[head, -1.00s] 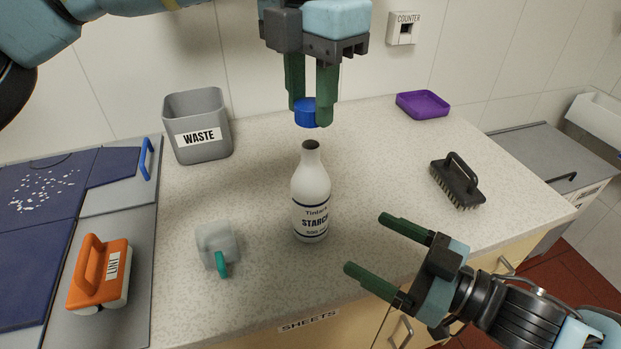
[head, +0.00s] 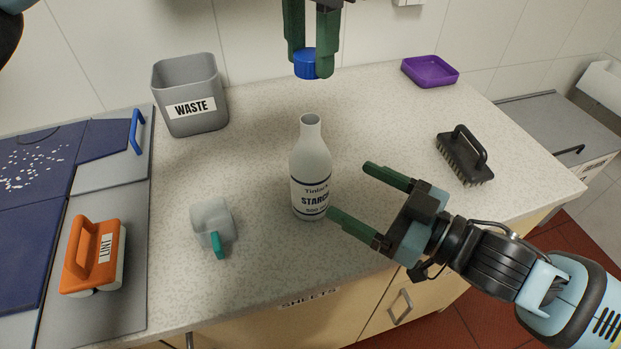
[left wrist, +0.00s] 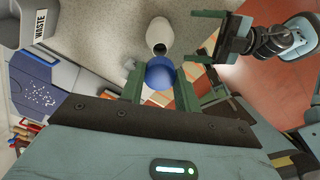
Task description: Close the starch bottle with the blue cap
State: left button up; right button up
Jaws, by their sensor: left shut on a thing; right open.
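The white starch bottle (head: 311,172) stands upright on the counter, its neck open at the top. My left gripper (head: 312,62) is shut on the blue cap (head: 310,64) and holds it in the air above the bottle, apart from it. In the left wrist view the cap (left wrist: 160,74) sits between the fingers, with the open bottle mouth (left wrist: 159,49) just beyond it. My right gripper (head: 350,197) is open and empty, its fingers pointing left, close to the bottle's lower right side. I cannot tell whether its nearer finger touches the bottle.
A grey waste bin (head: 190,95) stands behind left. A clear scoop-like container with a teal part (head: 213,226) lies left of the bottle. The orange lint brush (head: 94,255) is farther left. A black brush (head: 464,156) and purple tray (head: 430,71) are at right. The counter behind the bottle is clear.

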jog(key=x, duration=0.9)
jog(key=shift+w+a, duration=0.1)
jog(key=c, duration=1.4)
pick_arm(q)
send_over(310, 119)
jog(key=shift+f, duration=2.5)
pick_arm(e)
jog(key=shift+c, duration=0.2)
pick_arm(q)
jog(key=shift+f, duration=0.15)
jog(key=shift+f, duration=0.75)
jog(key=shift+f, duration=0.55)
